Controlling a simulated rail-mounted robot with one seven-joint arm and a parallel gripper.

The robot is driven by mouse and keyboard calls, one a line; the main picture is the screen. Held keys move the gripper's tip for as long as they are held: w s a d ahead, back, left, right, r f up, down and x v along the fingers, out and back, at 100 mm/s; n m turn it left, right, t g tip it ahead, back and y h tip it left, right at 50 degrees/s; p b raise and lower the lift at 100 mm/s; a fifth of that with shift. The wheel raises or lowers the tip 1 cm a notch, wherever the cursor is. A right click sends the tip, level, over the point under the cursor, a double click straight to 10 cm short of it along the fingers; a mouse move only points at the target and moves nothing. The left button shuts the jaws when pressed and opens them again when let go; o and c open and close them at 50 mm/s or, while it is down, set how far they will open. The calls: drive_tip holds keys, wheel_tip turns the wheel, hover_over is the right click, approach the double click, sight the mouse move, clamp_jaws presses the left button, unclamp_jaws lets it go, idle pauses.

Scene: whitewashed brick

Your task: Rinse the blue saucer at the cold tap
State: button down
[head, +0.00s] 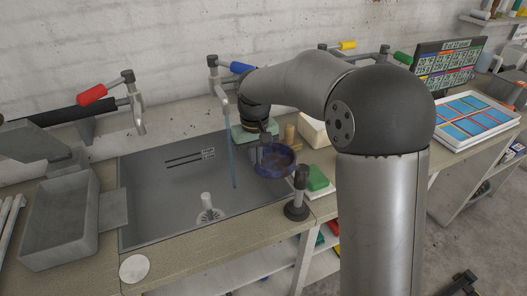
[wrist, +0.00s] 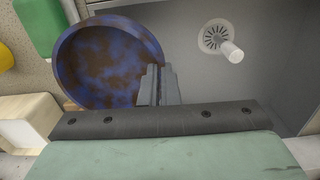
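The blue saucer (head: 274,161) has brown patches over its inside and hangs over the right part of the sink (head: 150,205). My gripper (wrist: 157,88) is shut on the saucer's rim; the saucer (wrist: 105,62) fills the upper left of the wrist view. The blue-handled tap (head: 222,78) stands behind the sink, and a thin blue stream of water (head: 232,155) falls from it. The stream is left of the saucer and apart from it. A red-handled tap (head: 115,98) stands further left.
A dark post (head: 297,196) on a round base and a green block (head: 317,178) stand right of the sink. A drain with a white upright pipe (head: 208,206) is in the basin. A grey tray (head: 62,222) lies left. A tap with yellow and green handles (head: 372,55) is behind my arm.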

drive_tip(key=w+a+f+p, duration=0.2)
drive_tip(key=w+a+p, duration=0.2)
drive_tip(key=w+a, duration=0.3)
drive_tip(key=shift+w+a+f, duration=0.2)
drive_tip(key=shift+a+f, duration=0.2)
drive_tip(key=shift+a, duration=2.05)
drive_tip(key=shift+w+d+p, duration=0.1)
drive_tip(key=shift+w+p, duration=0.05)
drive_tip(key=shift+p, duration=0.2)
drive_tip(key=shift+w+d, duration=0.25)
drive_tip(key=shift+w, duration=0.1)
drive_tip(key=shift+s+a, duration=0.1)
drive_tip(key=shift+s+a, duration=0.25)
drive_tip(key=shift+s, duration=0.15)
drive_tip(key=shift+w+d, duration=0.1)
drive_tip(key=shift+w, duration=0.05)
